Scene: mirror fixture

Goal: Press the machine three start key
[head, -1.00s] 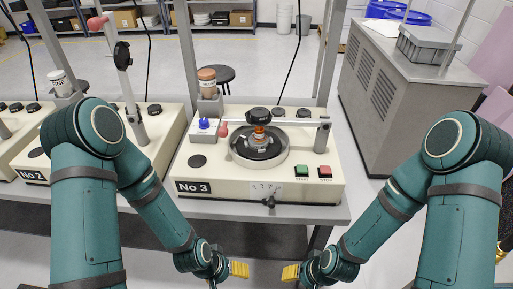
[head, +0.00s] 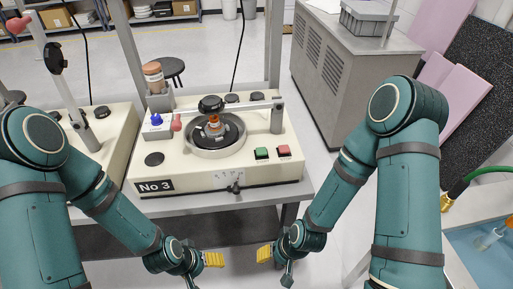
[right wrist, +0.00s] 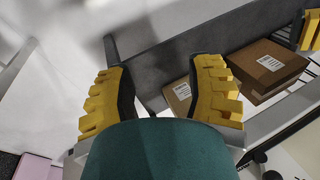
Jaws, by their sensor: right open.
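Machine three (head: 215,165) is a cream box labelled No 3 on the bench in the middle of the head view. Its green start key (head: 261,154) is on the front right of the top face, just left of the red stop key (head: 284,150). My right gripper (head: 264,254), with yellow fingers, hangs below and in front of the bench edge, apart from the key. It is open and empty in the right wrist view (right wrist: 160,95). My left gripper (head: 214,259) is to its left, also below the bench edge; its finger gap cannot be made out.
A lever arm (head: 278,117) and a round plate (head: 216,135) sit on the machine's top. A blue knob (head: 156,119) is at its left. A grey cabinet (head: 345,75) stands behind right. Cardboard boxes (right wrist: 268,68) show in the right wrist view.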

